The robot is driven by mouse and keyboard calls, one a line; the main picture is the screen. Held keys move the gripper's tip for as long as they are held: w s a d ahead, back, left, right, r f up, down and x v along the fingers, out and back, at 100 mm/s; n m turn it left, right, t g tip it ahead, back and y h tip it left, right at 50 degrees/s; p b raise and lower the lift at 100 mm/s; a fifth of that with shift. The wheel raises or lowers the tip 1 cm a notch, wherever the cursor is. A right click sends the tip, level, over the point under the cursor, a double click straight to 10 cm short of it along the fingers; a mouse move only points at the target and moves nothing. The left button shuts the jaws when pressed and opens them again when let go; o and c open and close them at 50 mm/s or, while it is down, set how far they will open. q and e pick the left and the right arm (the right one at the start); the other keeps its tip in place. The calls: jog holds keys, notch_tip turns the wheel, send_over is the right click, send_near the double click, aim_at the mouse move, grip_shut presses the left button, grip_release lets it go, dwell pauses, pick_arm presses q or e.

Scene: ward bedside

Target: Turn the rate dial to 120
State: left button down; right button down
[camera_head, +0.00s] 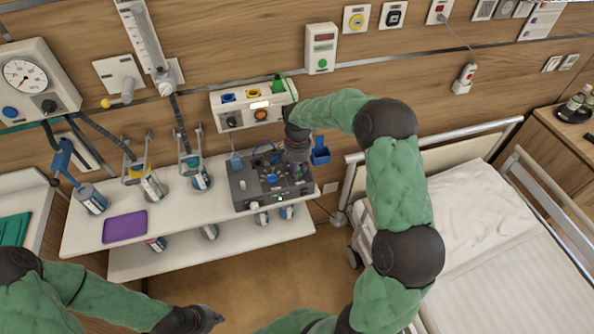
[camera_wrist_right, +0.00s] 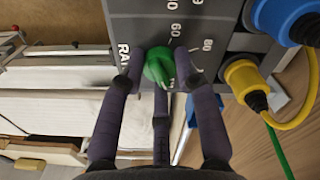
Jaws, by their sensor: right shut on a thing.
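The grey pump box (camera_head: 242,192) sits on the white shelf near the wall, with several knobs and plugs on its top. My right gripper (camera_head: 297,152) is at the box's far right corner and hides the dial in the head view. In the right wrist view, the green dial (camera_wrist_right: 158,66) lies between the fingers of my right gripper (camera_wrist_right: 160,72), which are shut on it. Printed numbers 60 and 80 show beside the dial; its reading is not clear. My left gripper (camera_head: 205,318) is low at the bottom edge, away from the box; its fingers are not clear.
A purple pad (camera_head: 125,227) and several bottles stand left of the box. A wall panel (camera_head: 222,117) is behind it. The bed (camera_head: 480,215) is to the right. In the wrist view, a yellow plug (camera_wrist_right: 243,78) and a blue plug (camera_wrist_right: 285,18) are close to the right finger.

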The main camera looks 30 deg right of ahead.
aim_at(299, 168)
jog(key=shift+w+d+r+m, duration=0.15)
jog(key=shift+d+m, duration=0.05)
jog(key=shift+m, duration=0.35)
jog(key=shift+w+d+r+m, duration=0.1)
jog(key=shift+d+m, duration=0.05)
jog(key=shift+m, duration=0.4)
jog(key=c, duration=2)
grip_release()
jog(key=shift+d+b, duration=0.1)
jog(key=shift+b, duration=0.2)
jog(key=o, duration=1)
jog(key=shift+o, duration=0.5)
jog(key=shift+d+f, duration=0.15)
jog(key=shift+s, duration=0.1)
jog(key=shift+a, duration=0.25)
notch_tip(299, 168, up, 12)
jog(key=shift+s+f, duration=0.1)
